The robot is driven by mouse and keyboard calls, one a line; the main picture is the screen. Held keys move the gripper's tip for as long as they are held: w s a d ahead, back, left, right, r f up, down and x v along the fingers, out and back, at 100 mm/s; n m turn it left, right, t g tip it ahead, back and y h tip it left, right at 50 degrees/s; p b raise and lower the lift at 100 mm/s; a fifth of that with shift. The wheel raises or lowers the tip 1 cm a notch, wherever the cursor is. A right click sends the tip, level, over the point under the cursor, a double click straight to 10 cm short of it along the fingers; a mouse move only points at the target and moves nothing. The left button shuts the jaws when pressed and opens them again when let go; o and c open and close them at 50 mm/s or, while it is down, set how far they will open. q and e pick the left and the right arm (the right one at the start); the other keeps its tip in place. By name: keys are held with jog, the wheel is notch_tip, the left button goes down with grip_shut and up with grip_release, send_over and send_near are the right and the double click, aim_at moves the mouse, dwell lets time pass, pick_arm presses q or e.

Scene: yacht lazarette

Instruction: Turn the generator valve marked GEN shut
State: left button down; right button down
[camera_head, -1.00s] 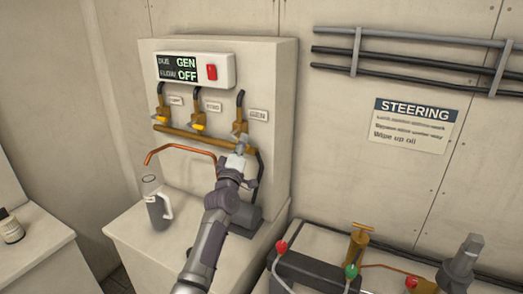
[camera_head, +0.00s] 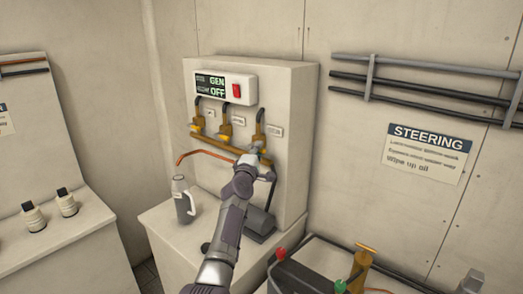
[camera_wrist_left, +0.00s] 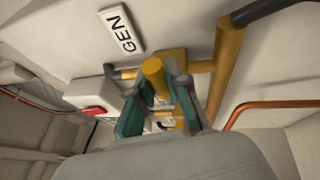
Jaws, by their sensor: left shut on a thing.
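The valve panel (camera_head: 290,85) carries three brass valves on a common pipe. The rightmost valve (camera_head: 259,136) has a small tag beside it, too small to read in the head view. My left gripper (camera_head: 255,158) is at this valve and hides its lower part. In the left wrist view, my left gripper (camera_wrist_left: 158,97) is shut on a yellow valve handle (camera_wrist_left: 154,72), with a teal-padded finger on each side. A white tag reading GEN (camera_wrist_left: 122,30) is beside this valve. The exact handle angle is hard to tell. My right gripper is out of view.
A display (camera_head: 210,86) above the valves reads GEN OFF, beside a red switch (camera_head: 236,90). A grey jug (camera_head: 183,200) stands left of my arm, below a copper pipe (camera_head: 190,154). Red and green knobs stand at the lower right.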

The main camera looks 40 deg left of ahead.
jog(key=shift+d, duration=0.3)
pick_arm(q)
jog(key=c, duration=1.1)
grip_release()
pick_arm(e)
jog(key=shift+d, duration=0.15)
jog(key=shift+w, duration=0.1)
pick_arm(q)
jog(key=v, duration=1.2)
